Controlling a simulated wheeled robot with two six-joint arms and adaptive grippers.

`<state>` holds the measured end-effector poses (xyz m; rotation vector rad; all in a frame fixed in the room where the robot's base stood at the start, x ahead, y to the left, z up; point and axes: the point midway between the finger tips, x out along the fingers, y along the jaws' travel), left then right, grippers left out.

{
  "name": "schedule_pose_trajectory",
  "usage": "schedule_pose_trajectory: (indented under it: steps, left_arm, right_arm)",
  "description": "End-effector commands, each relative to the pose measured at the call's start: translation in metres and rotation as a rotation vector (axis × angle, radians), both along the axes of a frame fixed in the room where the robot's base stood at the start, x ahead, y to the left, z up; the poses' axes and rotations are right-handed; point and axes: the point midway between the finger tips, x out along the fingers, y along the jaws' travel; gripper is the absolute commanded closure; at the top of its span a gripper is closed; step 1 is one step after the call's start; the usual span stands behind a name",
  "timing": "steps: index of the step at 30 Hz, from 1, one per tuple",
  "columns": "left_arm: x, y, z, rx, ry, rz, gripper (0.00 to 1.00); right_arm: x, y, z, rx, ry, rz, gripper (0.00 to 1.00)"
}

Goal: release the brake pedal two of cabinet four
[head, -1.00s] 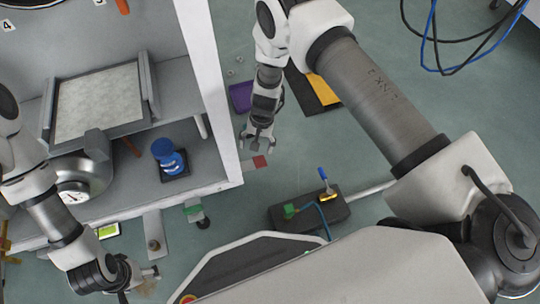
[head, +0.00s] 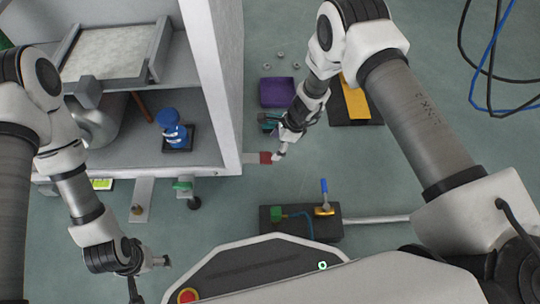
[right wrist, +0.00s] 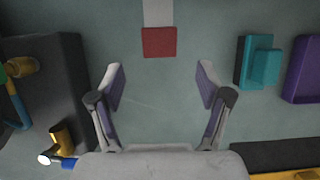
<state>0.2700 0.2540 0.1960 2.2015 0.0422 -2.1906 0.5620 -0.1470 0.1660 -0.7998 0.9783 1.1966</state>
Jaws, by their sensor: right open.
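A cabinet (head: 229,80) with open shelves stands at the left in the head view. A flat grey bar with a red end (head: 265,157), which looks like a brake pedal, sticks out on the floor at its right corner. The red end also shows ahead of my fingers in the right wrist view (right wrist: 159,42). A green-tipped part (head: 183,185) sits by a caster at the cabinet's front edge. My right gripper (head: 281,151) is open and empty, just right of the red end; contact cannot be told. My left gripper (head: 162,262) hangs at lower left, its jaws unclear.
A purple bin (head: 277,92) and a teal object (right wrist: 258,62) lie near my right gripper. A dark box with a brass fitting and blue handle (head: 300,222) lies on the floor in front, with a pale pipe running right. Cables hang at upper right.

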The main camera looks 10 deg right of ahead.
Motion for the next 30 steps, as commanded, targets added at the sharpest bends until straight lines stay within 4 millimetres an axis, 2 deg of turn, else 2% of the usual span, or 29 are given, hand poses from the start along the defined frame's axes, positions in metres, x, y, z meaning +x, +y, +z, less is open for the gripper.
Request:
schedule_pose_trajectory:
  steps: [1, 7, 10, 17, 24, 27, 30]
  left_arm:
    - [0.000, 0.000, -0.011, 0.000, -0.001, 0.001, 0.23]
    - [0.001, 0.001, -0.034, 0.001, -0.003, 0.006, 0.23]
    - [0.002, 0.001, -0.038, 0.001, -0.004, 0.008, 0.23]
    - [0.002, 0.001, -0.036, 0.001, -0.005, 0.008, 0.23]
    - [0.002, 0.001, -0.036, 0.001, -0.005, 0.008, 0.23]
    - [0.002, 0.001, -0.035, 0.001, -0.005, 0.008, 0.23]
    - [0.001, 0.001, -0.025, 0.001, -0.003, 0.007, 0.23]
  right_arm:
    - [0.000, 0.004, -0.015, -0.001, 0.002, 0.002, 0.23]
    - [0.003, 0.018, -0.051, -0.001, 0.000, 0.002, 0.23]
    - [0.004, 0.022, -0.059, -0.001, 0.001, 0.001, 0.23]
    - [0.004, 0.023, -0.057, -0.001, 0.001, 0.001, 0.23]
    - [0.004, 0.023, -0.057, 0.000, 0.001, 0.001, 1.00]
    - [0.004, 0.023, -0.057, 0.000, 0.000, 0.002, 1.00]
    - [0.004, 0.024, -0.049, 0.000, 0.000, 0.002, 1.00]
